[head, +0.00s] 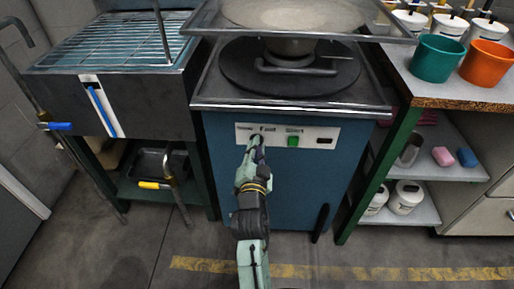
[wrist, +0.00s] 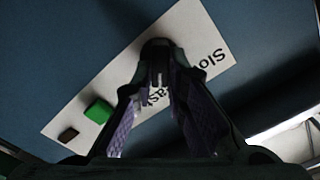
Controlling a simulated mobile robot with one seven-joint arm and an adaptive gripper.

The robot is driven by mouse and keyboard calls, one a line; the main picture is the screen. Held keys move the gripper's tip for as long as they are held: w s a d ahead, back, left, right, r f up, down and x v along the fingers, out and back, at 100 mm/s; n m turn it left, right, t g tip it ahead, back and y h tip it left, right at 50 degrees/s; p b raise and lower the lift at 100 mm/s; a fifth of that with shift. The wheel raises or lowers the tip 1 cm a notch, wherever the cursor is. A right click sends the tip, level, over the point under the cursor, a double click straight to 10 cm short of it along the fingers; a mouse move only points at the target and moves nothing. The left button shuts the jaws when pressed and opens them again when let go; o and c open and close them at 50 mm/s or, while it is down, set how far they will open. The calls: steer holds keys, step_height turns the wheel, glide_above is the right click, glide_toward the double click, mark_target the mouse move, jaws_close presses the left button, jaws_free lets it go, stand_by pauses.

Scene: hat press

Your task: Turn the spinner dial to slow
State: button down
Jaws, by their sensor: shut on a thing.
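The spinner dial is a small dark knob (wrist: 157,55) on a white label panel (head: 320,131) on the front of the blue machine (head: 295,190). In the wrist view the panel shows partly covered words that read like "Slow" and "Fast". My gripper (head: 255,141) reaches the panel near the word "Fast". In the wrist view my gripper's two fingers (wrist: 158,80) close together at the knob, shut on it. The fingers hide much of the dial, so I cannot tell which word it points to.
A green button (head: 293,141) marked "Start" and a dark switch (head: 324,141) sit right of the dial. A round press plate is above. A wire-rack table (head: 110,50) stands left, a shelf (head: 455,165) with pots right. The floor in front is clear.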

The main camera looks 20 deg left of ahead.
steer(key=shift+n, duration=0.4)
steer(key=shift+s+a+r+n+p, duration=0.1)
steer(key=shift+n+p, duration=0.85)
steer(key=shift+n, duration=1.6)
steer(key=shift+w+a+n+p, duration=0.15)
steer(key=shift+n+p, duration=0.75)
steer(key=shift+n, duration=1.6)
steer(key=shift+s+a+r+n+p, duration=0.15)
steer(key=shift+n+p, duration=0.8)
steer(key=shift+n, duration=1.6)
steer(key=shift+f, duration=0.15)
steer(key=c, duration=1.6)
jaws_free()
steer(key=shift+f, duration=0.1)
